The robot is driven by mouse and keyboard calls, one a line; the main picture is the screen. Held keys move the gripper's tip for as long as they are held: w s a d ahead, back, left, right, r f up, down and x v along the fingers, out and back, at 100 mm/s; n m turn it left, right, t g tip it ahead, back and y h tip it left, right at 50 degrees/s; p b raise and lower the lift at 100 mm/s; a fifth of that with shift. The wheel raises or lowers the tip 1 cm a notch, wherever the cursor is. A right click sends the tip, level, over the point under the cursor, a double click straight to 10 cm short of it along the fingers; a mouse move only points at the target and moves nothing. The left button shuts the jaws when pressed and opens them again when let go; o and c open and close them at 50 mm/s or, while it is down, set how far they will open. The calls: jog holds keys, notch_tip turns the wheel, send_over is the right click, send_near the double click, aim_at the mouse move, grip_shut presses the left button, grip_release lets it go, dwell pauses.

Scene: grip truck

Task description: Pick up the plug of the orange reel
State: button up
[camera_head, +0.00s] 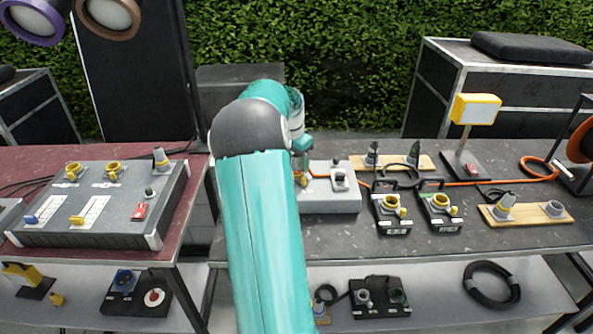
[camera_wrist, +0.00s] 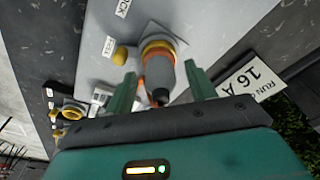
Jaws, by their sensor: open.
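The orange reel (camera_head: 581,142) stands at the right end of the dark table, cut off by the picture edge. Its orange cable (camera_head: 478,183) runs left along the table toward the grey box (camera_head: 330,199). In the wrist view a grey plug (camera_wrist: 158,70) with a dark tip and a bit of orange beside it sits at a yellow-ringed socket (camera_wrist: 160,46) on a grey box. My gripper (camera_wrist: 161,83) is open, with one green finger on each side of the plug. Contact cannot be told. In the head view my arm hides most of this.
Two black socket boxes (camera_head: 391,213) (camera_head: 440,211) and wooden boards with connectors (camera_head: 525,214) stand right of the grey box. A yellow-framed lamp (camera_head: 476,109) stands behind. A large grey panel (camera_head: 100,205) lies on the red table at left. A lower shelf holds more connectors.

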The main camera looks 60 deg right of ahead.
jog(key=c, duration=1.1)
jog(key=shift+r, duration=0.2)
